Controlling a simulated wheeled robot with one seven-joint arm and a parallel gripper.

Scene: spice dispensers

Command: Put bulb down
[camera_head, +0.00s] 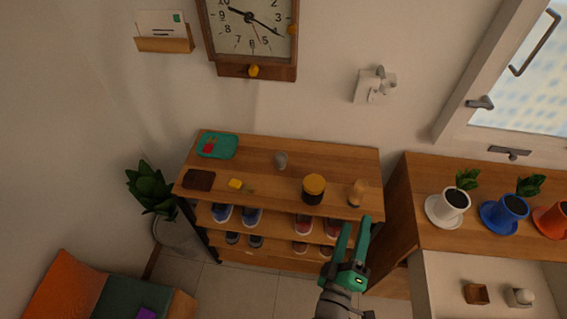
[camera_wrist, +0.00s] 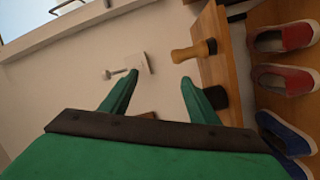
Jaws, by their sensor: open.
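My gripper (camera_head: 357,222) is open in front of the right end of the wooden shelf top (camera_head: 330,155), with its two green fingers apart. In the wrist view, nothing shows held between the fingertips (camera_wrist: 159,80). A small grey rounded object (camera_head: 281,160), possibly the bulb, stands on the shelf top towards the back middle, apart from my gripper. It is too small to identify surely. A wooden, waisted dispenser-like object (camera_head: 357,192) stands near the right end, just beyond my fingers; it also shows in the wrist view (camera_wrist: 193,52).
Shoes (camera_head: 252,215) fill shelves below. A white wall fixture (camera_head: 375,86) and potted plants (camera_head: 447,206) are to the right.

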